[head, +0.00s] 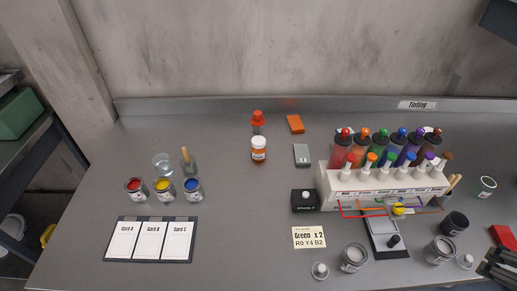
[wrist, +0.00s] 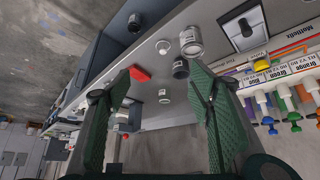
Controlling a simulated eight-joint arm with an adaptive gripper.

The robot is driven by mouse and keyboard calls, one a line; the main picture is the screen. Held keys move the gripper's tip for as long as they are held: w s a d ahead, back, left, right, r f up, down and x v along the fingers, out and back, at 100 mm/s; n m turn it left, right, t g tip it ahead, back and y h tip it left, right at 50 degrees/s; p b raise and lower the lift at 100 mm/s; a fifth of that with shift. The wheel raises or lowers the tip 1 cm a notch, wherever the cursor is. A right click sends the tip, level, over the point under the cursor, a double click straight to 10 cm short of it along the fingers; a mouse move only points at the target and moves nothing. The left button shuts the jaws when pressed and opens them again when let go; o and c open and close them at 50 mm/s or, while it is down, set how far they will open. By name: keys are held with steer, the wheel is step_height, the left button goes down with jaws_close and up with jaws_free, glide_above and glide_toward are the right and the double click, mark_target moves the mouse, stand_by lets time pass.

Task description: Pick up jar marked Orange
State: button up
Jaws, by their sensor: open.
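A rack (head: 325,184) at the right of the bench holds several colour containers with coloured caps. The orange one (head: 360,153) stands second from the left in the back row, partly hidden by front-row caps. In the wrist view the rack's edge (wrist: 272,75) carries name labels; one seems to read Orange.
Grey pots (head: 353,257), a dark cup (head: 454,225) and a red item (head: 503,236) lie near my gripper. A scale (head: 386,238) is before the rack. Open paint tins (head: 163,190) and a card board (head: 150,239) are left. Bench between cards and amber jar is clear.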

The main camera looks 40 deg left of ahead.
steer(key=w+a+r+n+g+y+p, duration=0.15)
steer(key=w+a+r+n+p, duration=0.25)
steer(key=w+a+r, duration=0.45)
steer(key=w+a+r+n+g+p, duration=0.1)
steer(key=w+a+r+n+p, duration=0.15)
steer(key=a, duration=0.85)
steer(key=w+a+r+n+g+p, duration=0.2)
steer(key=w+a+p, duration=0.1)
steer(key=a, duration=0.8)
steer(key=n+g+h+p, duration=0.2)
steer(key=n+g+p, duration=0.1)
steer(key=n+p, duration=0.6)
glide_above(259, 140)
step_height(259, 140, down, 9)
steer(key=shift+y, duration=0.25)
step_height(259, 140, down, 13)
steer(key=shift+f, duration=0.65)
